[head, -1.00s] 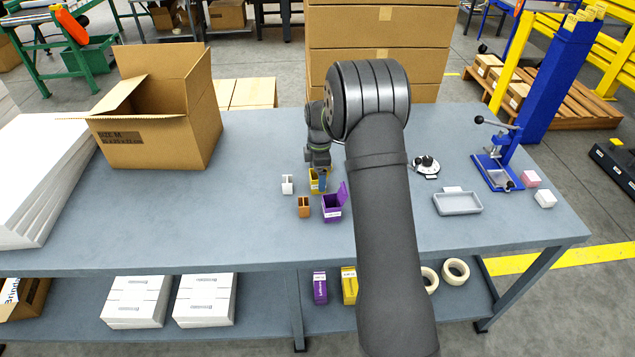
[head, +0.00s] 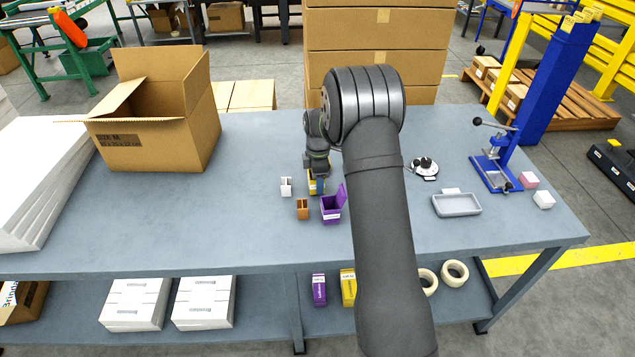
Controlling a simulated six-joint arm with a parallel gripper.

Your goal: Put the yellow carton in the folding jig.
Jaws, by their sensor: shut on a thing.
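The yellow carton (head: 312,187) is small and stands among the small cartons near the middle of the table. My gripper (head: 319,180) is over it from above, shut on it, and hides part of it. Whether the carton is clear of the table cannot be told. A blue fixture with a black-knobbed lever (head: 494,172) stands at the right of the table; I cannot tell for sure whether it is the folding jig.
A purple open carton (head: 331,209), an orange-brown one (head: 302,209) and a white holder (head: 286,187) stand close around my gripper. A grey tray (head: 457,204) and a black-and-white dial (head: 424,168) lie to the right. A large cardboard box (head: 165,140) stands left.

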